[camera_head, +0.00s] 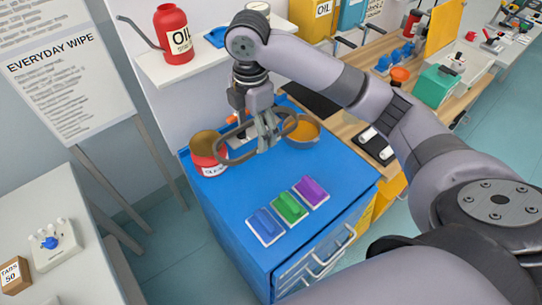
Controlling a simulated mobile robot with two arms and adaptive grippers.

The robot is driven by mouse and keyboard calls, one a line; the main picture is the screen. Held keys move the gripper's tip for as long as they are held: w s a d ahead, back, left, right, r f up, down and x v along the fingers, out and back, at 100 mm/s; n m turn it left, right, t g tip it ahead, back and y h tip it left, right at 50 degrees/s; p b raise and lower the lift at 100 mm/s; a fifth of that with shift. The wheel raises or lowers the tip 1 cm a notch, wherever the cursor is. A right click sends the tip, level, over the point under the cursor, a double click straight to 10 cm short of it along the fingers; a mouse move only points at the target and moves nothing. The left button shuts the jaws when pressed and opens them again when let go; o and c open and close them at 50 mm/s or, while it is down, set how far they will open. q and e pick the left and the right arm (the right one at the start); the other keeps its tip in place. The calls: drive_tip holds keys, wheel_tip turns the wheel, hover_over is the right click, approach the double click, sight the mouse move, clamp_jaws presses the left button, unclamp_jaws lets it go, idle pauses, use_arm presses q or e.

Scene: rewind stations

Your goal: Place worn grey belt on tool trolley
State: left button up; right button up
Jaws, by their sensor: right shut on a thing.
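The worn grey belt (221,149) is a dark grey-brown loop in the head view. My right gripper (268,143) is shut on it, pointing down over the back part of the blue tool trolley (222,205). The loop sticks out to both sides of the fingers. Its left end passes in front of a red can, and its right end reaches the orange bowl in the picture. I cannot tell whether the belt touches the trolley top. My left gripper is not in view.
On the trolley stand the red can (208,168), the orange bowl (303,142), and blue (264,226), green (290,207) and purple (311,191) blocks on pale plates. The top's middle left is bare. A white shelf (205,57) with an oil can (174,37) hangs behind.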

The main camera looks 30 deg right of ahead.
wheel_tip(320, 180, down, 7)
drive_tip(key=s+p, duration=0.1)
drive_tip(key=p, duration=0.1)
hover_over(259, 182)
wheel_tip(259, 182, down, 7)
wheel_tip(259, 182, down, 4)
drive_tip(key=shift+f+p, duration=0.1)
drive_tip(key=shift+p, duration=0.5)
drive_tip(key=shift+f, duration=0.1)
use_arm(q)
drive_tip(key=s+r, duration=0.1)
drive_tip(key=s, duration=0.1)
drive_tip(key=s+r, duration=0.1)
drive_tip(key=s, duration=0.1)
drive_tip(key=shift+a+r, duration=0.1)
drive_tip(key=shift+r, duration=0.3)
